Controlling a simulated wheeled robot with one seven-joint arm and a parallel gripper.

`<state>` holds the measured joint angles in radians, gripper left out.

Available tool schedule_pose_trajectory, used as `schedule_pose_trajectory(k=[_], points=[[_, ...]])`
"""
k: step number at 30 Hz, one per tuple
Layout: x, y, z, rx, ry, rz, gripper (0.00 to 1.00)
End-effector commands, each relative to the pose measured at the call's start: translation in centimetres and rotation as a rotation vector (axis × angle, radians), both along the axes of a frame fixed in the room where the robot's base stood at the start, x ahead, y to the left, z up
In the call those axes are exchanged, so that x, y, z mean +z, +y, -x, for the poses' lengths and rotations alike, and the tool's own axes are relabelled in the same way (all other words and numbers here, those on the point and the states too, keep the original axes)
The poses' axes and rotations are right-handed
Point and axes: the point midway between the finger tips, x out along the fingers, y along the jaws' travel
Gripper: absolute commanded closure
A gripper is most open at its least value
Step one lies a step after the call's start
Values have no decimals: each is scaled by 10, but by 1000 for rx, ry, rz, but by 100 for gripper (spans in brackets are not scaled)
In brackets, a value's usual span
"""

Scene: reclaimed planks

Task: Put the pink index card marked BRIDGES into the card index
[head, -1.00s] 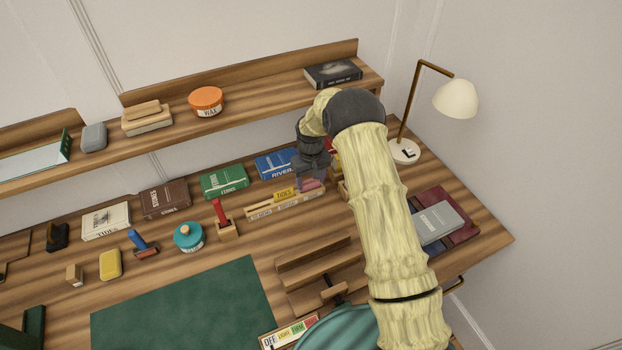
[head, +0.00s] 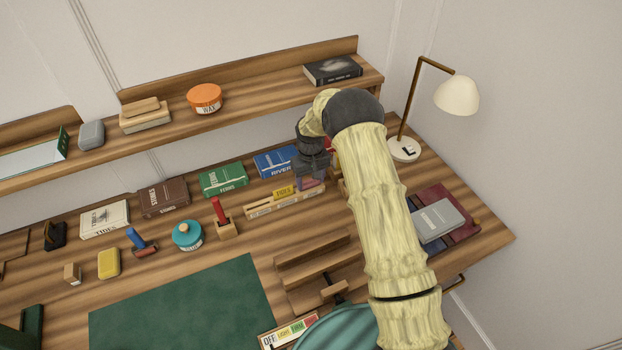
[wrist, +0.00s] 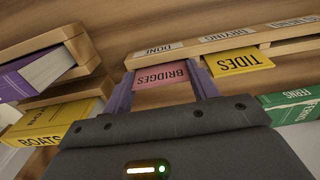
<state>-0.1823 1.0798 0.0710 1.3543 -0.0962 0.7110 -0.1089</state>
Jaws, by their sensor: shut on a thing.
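The pink card marked BRIDGES (wrist: 163,76) is between the two purple fingers of my gripper (wrist: 162,86), which is shut on it. In the head view, my gripper (head: 310,182) is low over the right end of a long slotted wooden rack (head: 264,208). The rack also shows in the wrist view (wrist: 205,44), with labels DONE, DRYING and a third partly cut off. The card is at the DONE end; I cannot tell whether its lower edge is in the slot. Which holder is the card index is unclear.
A wooden holder with a purple item (wrist: 48,68) and a yellow BOATS item (wrist: 52,122) is close on the left in the wrist view.

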Motion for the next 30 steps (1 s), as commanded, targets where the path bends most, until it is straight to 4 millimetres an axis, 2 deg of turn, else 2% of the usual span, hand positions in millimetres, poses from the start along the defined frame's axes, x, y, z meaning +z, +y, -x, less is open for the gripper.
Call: schedule_pose_trajectory(k=[14,15,18,26,30], points=[[-6,-2,0,-3,0,0,62],[-6,-2,0,-3,0,0,37],[-6,-2,0,-3,0,0,18],[-5,-1,0,-1,0,0,16],[2,0,-1,-1,-2,-1,16]])
